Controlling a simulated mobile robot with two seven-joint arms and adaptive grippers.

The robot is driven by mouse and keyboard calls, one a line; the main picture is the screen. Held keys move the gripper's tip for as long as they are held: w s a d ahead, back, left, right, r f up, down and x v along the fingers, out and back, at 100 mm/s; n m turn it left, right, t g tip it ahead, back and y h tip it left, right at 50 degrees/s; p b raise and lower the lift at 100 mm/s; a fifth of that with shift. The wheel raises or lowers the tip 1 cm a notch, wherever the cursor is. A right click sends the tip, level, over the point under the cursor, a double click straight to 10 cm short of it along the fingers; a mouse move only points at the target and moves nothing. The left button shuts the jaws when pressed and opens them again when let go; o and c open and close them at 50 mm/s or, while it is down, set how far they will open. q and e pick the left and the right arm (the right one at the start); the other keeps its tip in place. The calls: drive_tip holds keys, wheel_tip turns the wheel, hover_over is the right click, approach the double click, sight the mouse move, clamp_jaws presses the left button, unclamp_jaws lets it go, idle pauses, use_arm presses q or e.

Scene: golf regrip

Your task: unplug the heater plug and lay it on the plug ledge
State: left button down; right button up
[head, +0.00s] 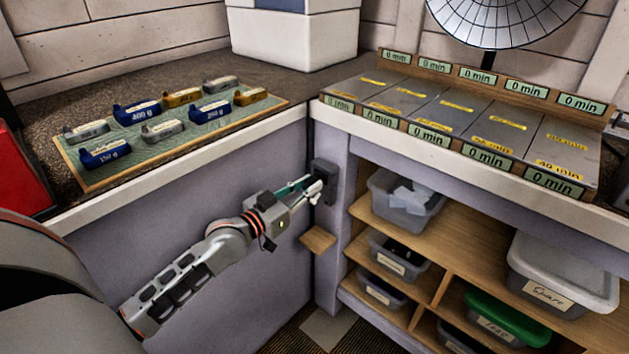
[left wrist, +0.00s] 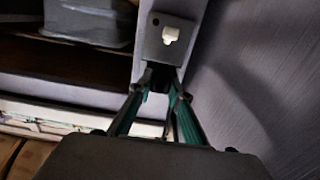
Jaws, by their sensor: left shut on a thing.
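The socket box (head: 326,180) is a dark grey box on the post below the counter corner. In the left wrist view its grey face plate (left wrist: 152,50) shows a white switch (left wrist: 171,35). My left gripper (head: 315,189) reaches it from the left and is shut on the dark heater plug (left wrist: 160,74). The plug is between the fingertips, against the end of the plate in the left wrist view. I cannot tell how deep it sits in the socket. The plug ledge (head: 318,239) is a small bare wooden shelf below the socket. My right gripper is not in view.
Shelves (head: 440,255) with several bins stand right of the post. A board (head: 75,150) with labelled weights lies on the left counter. Grey panels (head: 490,125) with minute labels lie on the right counter. The space around the ledge looks free.

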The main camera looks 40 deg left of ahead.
use_arm(q)
drive_tip(key=shift+s+a+r+p, duration=0.15)
drive_tip(key=shift+s+p, duration=0.45)
drive_tip(key=shift+s, duration=1.65)
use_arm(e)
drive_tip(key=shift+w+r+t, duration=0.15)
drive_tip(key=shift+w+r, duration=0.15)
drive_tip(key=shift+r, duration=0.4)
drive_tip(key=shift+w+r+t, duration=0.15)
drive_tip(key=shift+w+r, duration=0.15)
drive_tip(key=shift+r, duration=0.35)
